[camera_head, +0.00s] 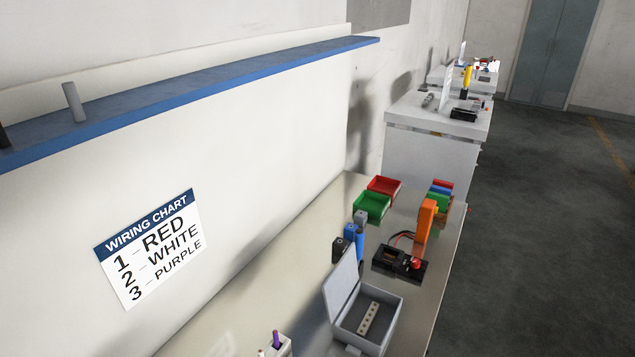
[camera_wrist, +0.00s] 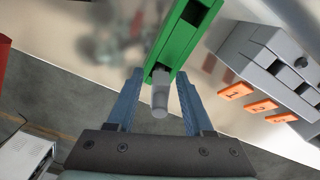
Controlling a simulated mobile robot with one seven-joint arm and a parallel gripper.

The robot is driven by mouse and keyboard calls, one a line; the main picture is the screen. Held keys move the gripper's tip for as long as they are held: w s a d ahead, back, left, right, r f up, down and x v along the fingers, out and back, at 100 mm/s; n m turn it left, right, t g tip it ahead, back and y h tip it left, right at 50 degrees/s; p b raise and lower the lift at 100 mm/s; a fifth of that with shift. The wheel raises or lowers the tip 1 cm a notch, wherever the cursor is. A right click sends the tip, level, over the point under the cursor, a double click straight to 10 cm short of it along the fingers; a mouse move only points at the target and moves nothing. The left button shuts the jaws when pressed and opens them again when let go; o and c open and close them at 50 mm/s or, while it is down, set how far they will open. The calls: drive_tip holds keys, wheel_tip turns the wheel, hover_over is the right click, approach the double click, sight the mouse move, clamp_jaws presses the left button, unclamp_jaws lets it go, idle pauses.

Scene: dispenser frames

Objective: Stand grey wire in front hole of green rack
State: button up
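In the wrist view, the green rack (camera_wrist: 186,38) is a long narrow block running from the top edge down to the middle. The grey wire (camera_wrist: 160,98) is a short thick grey cylinder at the near end of the rack. Its far end appears to sit in the hole there, and its near end points toward me. My gripper (camera_wrist: 158,80) has its two blue-grey fingers on either side of the wire, with a visible gap on each side. It is open. How deep the wire sits is hidden. My gripper does not show in the head view.
A grey block (camera_wrist: 272,62) with dark holes and orange number tags stands right of the rack. In the head view, the bench holds an open grey box (camera_head: 382,300), a black device (camera_head: 398,262), an orange block (camera_head: 426,220) and green and red bins. A blue shelf (camera_head: 220,75) overhangs.

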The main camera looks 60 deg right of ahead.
drive_tip(key=shift+r, duration=0.1)
wheel_tip(320, 180, up, 12)
drive_tip(key=shift+r, duration=0.1)
idle(0.4)
drive_tip(key=w+r+n+t+h, duration=0.5)
drive_tip(key=w+r+n+t, duration=0.8)
drive_tip(key=w+r, duration=1.2)
drive_tip(key=a+r+n+t+y, duration=0.1)
drive_tip(key=a+r+n+t, duration=0.35)
drive_tip(key=r, duration=0.75)
drive_tip(key=a+r+n+t+y, duration=0.1)
drive_tip(key=a+r+n+t, duration=0.35)
drive_tip(key=r, duration=0.85)
drive_tip(key=s+a+r+n+t+y, duration=0.1)
drive_tip(key=s+a+r+n+t, duration=0.1)
drive_tip(key=s+a+r+n, duration=0.2)
drive_tip(key=s+a+r+n+t+y, duration=0.1)
drive_tip(key=s+a+r+n+t, duration=0.2)
drive_tip(key=s+r, duration=0.3)
wheel_tip(320, 180, up, 5)
drive_tip(key=shift+s+a+r+n+y, duration=0.2)
drive_tip(key=shift+a+n+y, duration=0.1)
drive_tip(key=shift+a+n, duration=0.55)
